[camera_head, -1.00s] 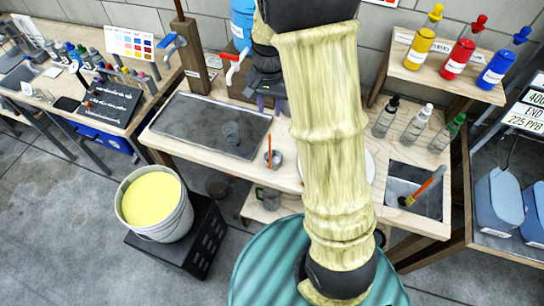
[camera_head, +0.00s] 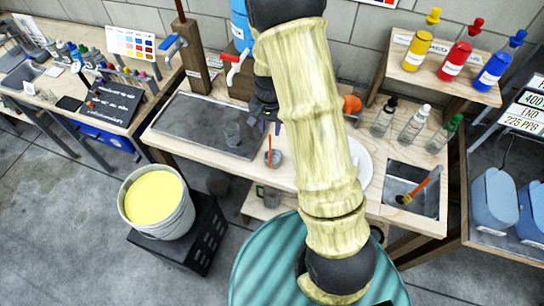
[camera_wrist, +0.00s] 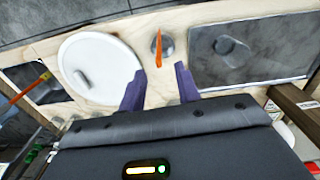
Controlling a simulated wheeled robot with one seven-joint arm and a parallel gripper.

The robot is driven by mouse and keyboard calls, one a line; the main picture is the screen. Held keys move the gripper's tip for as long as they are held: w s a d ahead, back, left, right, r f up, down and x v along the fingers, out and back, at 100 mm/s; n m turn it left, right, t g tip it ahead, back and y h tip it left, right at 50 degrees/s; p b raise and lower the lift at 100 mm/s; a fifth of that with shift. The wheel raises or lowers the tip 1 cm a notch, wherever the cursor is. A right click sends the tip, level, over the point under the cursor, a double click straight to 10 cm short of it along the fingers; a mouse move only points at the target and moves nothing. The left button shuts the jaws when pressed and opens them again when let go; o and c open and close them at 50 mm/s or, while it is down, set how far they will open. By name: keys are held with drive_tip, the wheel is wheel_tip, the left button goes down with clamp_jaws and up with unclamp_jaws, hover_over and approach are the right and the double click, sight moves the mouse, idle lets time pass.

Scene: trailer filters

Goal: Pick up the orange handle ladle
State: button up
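The ladle with the orange handle (camera_head: 269,148) stands on the wooden bench top, its grey bowl at the bottom and its handle pointing up. In the wrist view the orange handle (camera_wrist: 158,48) appears ahead of the fingers, near the middle. My gripper (camera_head: 271,125) is above and slightly behind the ladle in the head view. In the wrist view my gripper (camera_wrist: 160,84) shows two purple fingers, apart, with nothing between them. The ladle is not touched.
A white round lid (camera_wrist: 100,62) lies beside the ladle. A dark tray (camera_head: 200,122) with a clear cup (camera_head: 232,133) is to the left. A sink (camera_head: 398,176) holding an orange-handled brush (camera_head: 425,185) is at the right. A wooden post (camera_head: 192,55) and blue tap stand behind.

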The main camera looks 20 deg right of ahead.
sight(270, 136)
drive_tip(key=shift+f+p, duration=0.95)
drive_tip(key=shift+f, duration=1.4)
drive_tip(key=shift+c, duration=0.2)
clamp_jaws()
